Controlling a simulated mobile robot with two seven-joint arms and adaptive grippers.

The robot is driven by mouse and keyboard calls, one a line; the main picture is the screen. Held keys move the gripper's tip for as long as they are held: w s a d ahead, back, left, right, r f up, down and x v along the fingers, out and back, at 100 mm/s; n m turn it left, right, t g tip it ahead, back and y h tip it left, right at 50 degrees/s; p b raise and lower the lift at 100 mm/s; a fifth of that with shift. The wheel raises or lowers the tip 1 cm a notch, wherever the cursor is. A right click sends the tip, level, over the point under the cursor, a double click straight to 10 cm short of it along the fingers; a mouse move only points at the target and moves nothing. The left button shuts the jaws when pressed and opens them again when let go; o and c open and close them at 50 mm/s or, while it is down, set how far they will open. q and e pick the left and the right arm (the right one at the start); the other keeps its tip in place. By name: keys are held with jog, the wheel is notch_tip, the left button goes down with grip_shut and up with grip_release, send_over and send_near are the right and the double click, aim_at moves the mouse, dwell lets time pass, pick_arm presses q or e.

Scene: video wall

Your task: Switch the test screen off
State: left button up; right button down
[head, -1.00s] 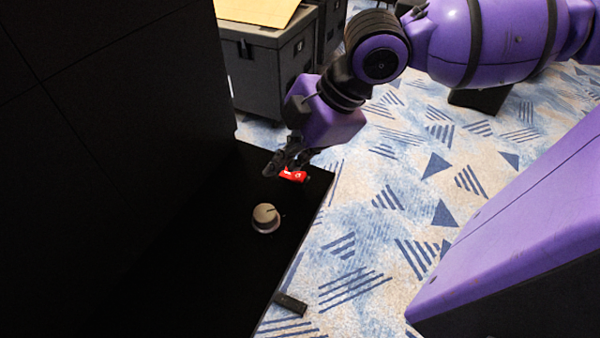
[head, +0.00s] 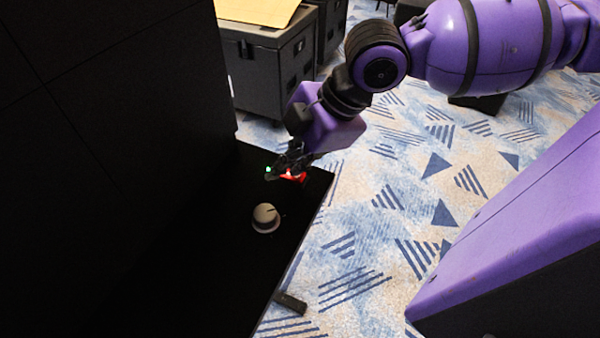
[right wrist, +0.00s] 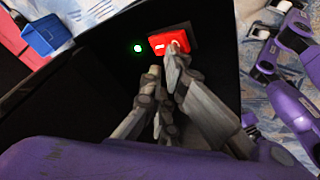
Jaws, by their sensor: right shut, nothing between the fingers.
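A red rocker switch (head: 294,178) sits on the black console top (head: 225,230), partly behind my right gripper (head: 283,170). In the right wrist view the switch (right wrist: 168,38) shows a pale dash at its left end. My right gripper (right wrist: 165,62) is shut and empty. One fingertip overlaps the switch's lower right part there; I cannot tell whether it touches. A small green light (right wrist: 137,48) glows just left of the switch and also shows in the head view (head: 268,169). The large panel (head: 110,90) at the left is dark. My left gripper is out of view.
A grey round knob (head: 266,217) stands on the console nearer the front. A small dark object (head: 291,303) lies by the console's right edge. Dark cases (head: 270,75) stand behind. Patterned carpet (head: 400,190) lies open to the right. A blue bin (right wrist: 45,35) shows in the wrist view.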

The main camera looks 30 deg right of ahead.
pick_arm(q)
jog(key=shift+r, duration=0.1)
pick_arm(e)
jog(key=shift+s+f, duration=0.1)
jog(key=shift+f, duration=0.25)
dwell(0.4)
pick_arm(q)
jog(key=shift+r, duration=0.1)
pick_arm(e)
jog(key=shift+r, duration=0.15)
pick_arm(q)
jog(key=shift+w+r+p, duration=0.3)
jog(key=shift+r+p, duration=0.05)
jog(key=shift+p, duration=0.05)
pick_arm(e)
jog(key=shift+w+r, duration=0.25)
jog(key=shift+r, duration=0.4)
